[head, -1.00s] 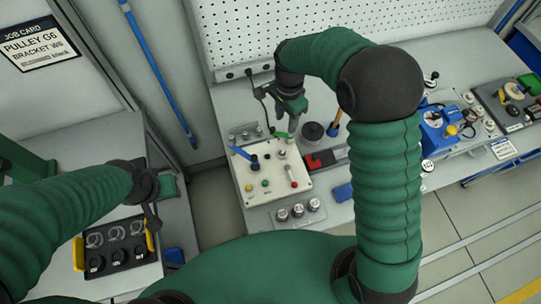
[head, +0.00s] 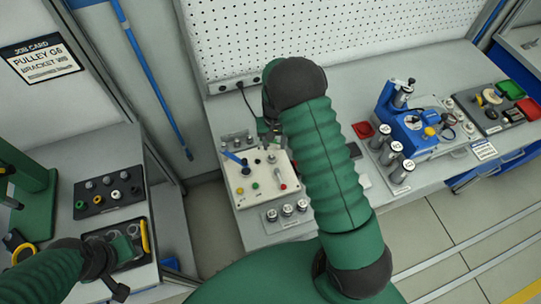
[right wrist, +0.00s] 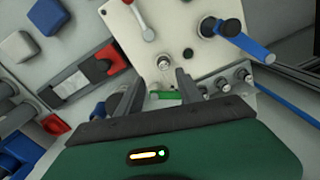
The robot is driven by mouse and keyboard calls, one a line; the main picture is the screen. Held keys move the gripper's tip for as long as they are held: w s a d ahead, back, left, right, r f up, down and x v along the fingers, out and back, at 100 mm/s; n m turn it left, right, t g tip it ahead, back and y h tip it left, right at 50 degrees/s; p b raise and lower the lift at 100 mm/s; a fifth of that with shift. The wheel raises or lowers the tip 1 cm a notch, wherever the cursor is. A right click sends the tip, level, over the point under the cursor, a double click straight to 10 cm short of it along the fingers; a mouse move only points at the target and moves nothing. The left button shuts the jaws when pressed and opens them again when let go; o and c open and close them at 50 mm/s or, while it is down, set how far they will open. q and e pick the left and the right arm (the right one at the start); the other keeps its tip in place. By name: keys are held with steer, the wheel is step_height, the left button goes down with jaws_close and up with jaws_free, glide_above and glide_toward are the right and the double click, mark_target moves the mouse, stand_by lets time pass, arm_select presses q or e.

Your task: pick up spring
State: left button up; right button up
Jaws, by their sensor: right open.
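I cannot make out a spring for certain in either view. My right gripper (head: 270,135) is at the back edge of the white control panel (head: 268,193), partly hidden by my right arm in the head view. In the right wrist view its two fingers (right wrist: 158,85) are apart, with the panel beyond them. A small green piece (right wrist: 166,95) shows between the fingers; I cannot tell what it is or whether they touch it. My left gripper (head: 118,288) is low at the left, by the dark tray with a yellow handle (head: 128,262); its opening is unclear.
A dark tray of small parts (head: 108,193) lies on the left bench. Silver cylinders (head: 402,172) and a blue machine (head: 411,138) stand right of my right arm. A pegboard wall (head: 330,35) closes the back. A row of silver knobs (head: 288,210) fronts the panel.

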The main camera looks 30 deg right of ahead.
mark_target(271, 156)
steer(key=shift+s+f, duration=0.15)
steer(key=shift+f, duration=0.3)
steer(key=shift+a+f+p, duration=0.1)
steer(key=shift+f+p, duration=0.15)
steer(key=shift+p, duration=0.05)
steer(key=f+p, duration=0.1)
steer(key=f, duration=0.1)
steer(key=a+f+p, duration=0.1)
steer(key=f, duration=0.1)
steer(key=shift+f, duration=0.1)
steer(key=shift+w+f, duration=0.3)
steer(key=shift+f, duration=0.1)
steer(key=shift+s+d, duration=0.15)
steer(key=shift+d, duration=0.05)
steer(key=c, duration=0.4)
jaws_close()
steer(key=shift+a, duration=0.1)
